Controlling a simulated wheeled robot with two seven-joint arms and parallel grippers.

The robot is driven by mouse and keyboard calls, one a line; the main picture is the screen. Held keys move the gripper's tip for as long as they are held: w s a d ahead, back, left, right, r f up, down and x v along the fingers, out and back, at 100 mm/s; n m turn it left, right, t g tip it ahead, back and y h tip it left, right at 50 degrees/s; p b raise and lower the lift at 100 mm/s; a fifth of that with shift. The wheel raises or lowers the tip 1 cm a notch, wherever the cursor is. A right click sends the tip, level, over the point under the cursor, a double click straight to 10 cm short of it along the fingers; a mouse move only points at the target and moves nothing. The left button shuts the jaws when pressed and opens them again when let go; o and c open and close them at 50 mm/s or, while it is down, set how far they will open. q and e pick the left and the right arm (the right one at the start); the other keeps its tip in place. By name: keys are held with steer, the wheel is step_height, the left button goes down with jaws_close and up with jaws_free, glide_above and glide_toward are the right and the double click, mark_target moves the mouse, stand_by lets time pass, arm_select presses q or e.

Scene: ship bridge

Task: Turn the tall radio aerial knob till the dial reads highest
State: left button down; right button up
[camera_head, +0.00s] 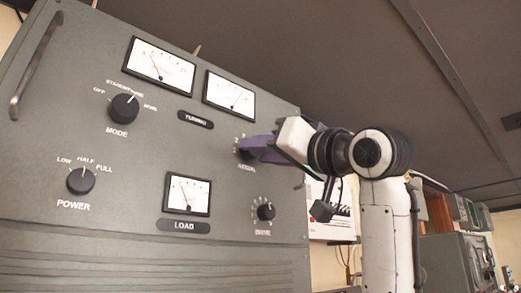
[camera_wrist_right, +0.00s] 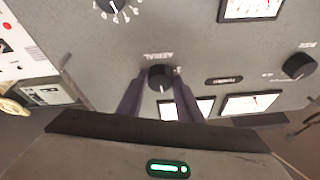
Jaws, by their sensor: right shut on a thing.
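The tall radio cabinet (camera_head: 120,165) fills the left half of the head view. Its aerial knob (camera_wrist_right: 160,77) is round and black with a white pointer line, and shows upside down with its label in the wrist view. My right gripper (camera_head: 246,150) has its purple fingers around this knob, one on each side; it also shows in the wrist view (camera_wrist_right: 160,90). The upper left dial (camera_head: 160,66) and upper right dial (camera_head: 229,95) have thin red needles. My left gripper is out of view.
Below are the load dial (camera_head: 187,194) and a small knob (camera_head: 266,211). The mode knob (camera_head: 124,108) and power knob (camera_head: 81,180) sit at the left. A handle (camera_head: 38,62) stands out at the upper left. Grey cabinets (camera_head: 450,262) stand farther back right.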

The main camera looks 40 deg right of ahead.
steer(key=shift+d+n+y, duration=0.1)
steer(key=shift+n+y, duration=0.7)
steer(key=shift+n, duration=1.2)
steer(key=o, duration=1)
steer(key=shift+o, duration=0.2)
steer(key=shift+s, duration=0.1)
steer(key=b+v, duration=0.3)
steer(key=v, duration=0.7)
